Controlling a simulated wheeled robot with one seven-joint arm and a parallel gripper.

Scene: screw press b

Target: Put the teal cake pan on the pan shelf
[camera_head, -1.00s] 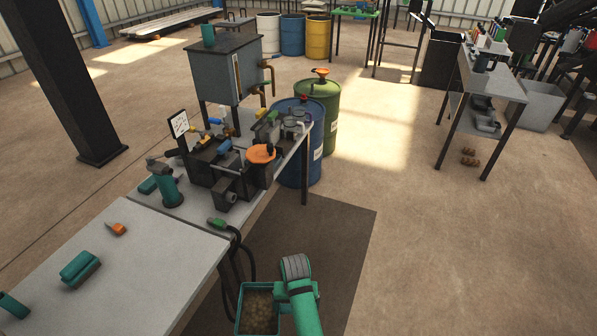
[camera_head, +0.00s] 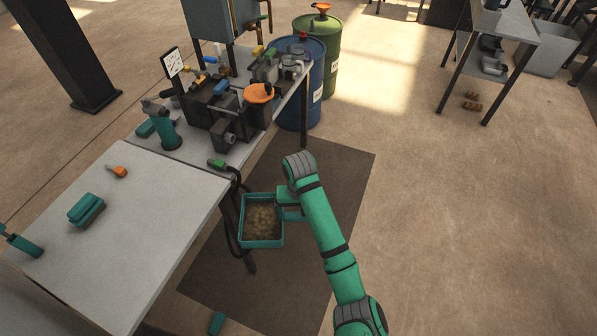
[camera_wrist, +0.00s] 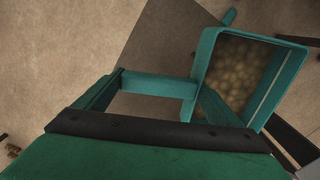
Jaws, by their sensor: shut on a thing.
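The teal cake pan (camera_head: 262,243) is a square, open tray with lumpy brown pieces inside. It is beside the workbench's right edge, above the dark floor mat, and looks about level. My gripper (camera_head: 291,203) is at its right side. In the wrist view, the teal pan (camera_wrist: 208,50) is at upper right, and my gripper (camera_wrist: 160,86) is shut on its teal side handle. A grey stand (camera_head: 520,22) at upper right has a lower shelf with grey trays; I cannot tell whether this is the pan shelf.
The grey workbench (camera_head: 150,215) and a black hose (camera_head: 240,225) are close to the pan's left. The screw press (camera_head: 215,115) stands on the bench, with blue (camera_head: 300,90) and green (camera_head: 322,65) drums behind.

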